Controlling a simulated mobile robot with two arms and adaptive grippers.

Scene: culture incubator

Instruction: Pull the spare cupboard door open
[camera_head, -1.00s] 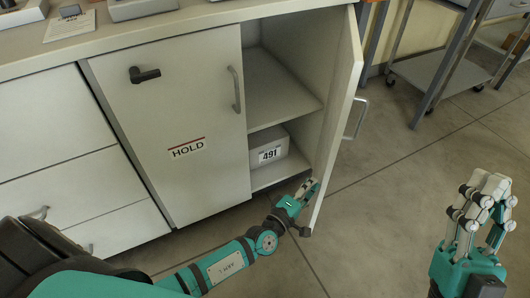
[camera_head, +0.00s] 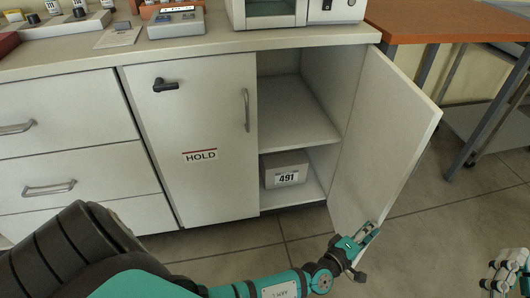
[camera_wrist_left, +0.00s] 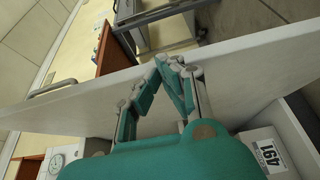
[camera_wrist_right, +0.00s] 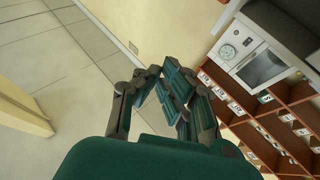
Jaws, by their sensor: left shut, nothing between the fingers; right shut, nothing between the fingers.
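The right-hand cupboard door (camera_head: 385,135) stands wide open, swung out to the right. Its inner face shows in the head view. My left gripper (camera_head: 370,232) is shut and empty at the lower free edge of this door, on its inner side. In the left wrist view the left fingertips (camera_wrist_left: 175,62) are against or very close to the door panel (camera_wrist_left: 240,68); contact is hard to tell. The door's handle (camera_wrist_left: 52,88) shows beyond its edge there. My right gripper (camera_head: 516,265) is shut and empty at the lower right, away from the cupboard.
The left cupboard door (camera_head: 195,150), with a HOLD label (camera_head: 201,156), is closed. A box marked 491 (camera_head: 285,170) sits inside the open compartment. Drawers (camera_head: 60,130) are at the left. A wooden-topped table (camera_head: 445,20) stands right of the door. The floor in front is clear.

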